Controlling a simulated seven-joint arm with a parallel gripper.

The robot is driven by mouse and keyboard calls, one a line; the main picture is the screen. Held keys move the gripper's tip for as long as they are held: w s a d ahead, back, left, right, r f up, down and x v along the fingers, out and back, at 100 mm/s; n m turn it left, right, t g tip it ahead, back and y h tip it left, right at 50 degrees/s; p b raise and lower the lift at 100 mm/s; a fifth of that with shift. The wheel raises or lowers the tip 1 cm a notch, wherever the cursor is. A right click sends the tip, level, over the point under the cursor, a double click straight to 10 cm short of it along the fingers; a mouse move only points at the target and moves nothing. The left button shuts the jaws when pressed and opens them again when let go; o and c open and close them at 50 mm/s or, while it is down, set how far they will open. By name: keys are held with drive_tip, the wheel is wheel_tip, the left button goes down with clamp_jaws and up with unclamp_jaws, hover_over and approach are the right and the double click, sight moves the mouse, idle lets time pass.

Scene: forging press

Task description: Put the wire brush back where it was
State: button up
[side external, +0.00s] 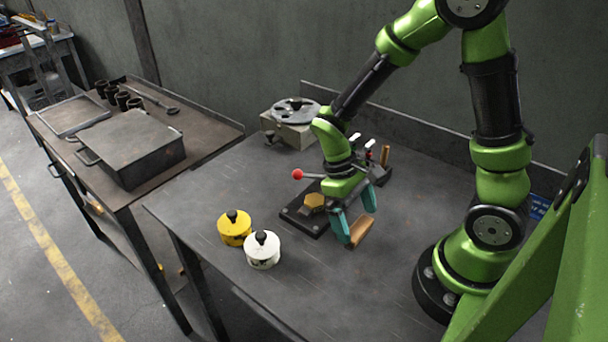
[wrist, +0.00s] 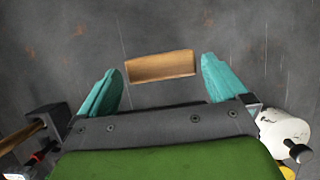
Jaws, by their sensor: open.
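A wooden block, which looks like the back of the wire brush (side external: 361,233), is at or just above the bench top; no bristles show. It also shows in the wrist view (wrist: 160,67), lying crosswise between the fingertips with a gap on each side. My gripper (side external: 356,213) points down with its teal fingers open, right at the block. In the wrist view my gripper (wrist: 161,74) is open around it and holds nothing. The contact of block and bench is hard to make out.
A yellow canister (side external: 234,230) and a white canister (side external: 262,252) stand front left. Upright handles (side external: 384,155) stand behind. The front right bench is clear.

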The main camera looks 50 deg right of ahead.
wheel_tip(320, 180, up, 21)
drive_tip(key=a+m+t+y, duration=0.2)
drive_tip(key=m+t, duration=0.2)
drive_tip(key=t, duration=0.7)
drive_tip(key=shift+w+a+f+t, duration=0.15)
drive_tip(key=shift+a+t, duration=0.15)
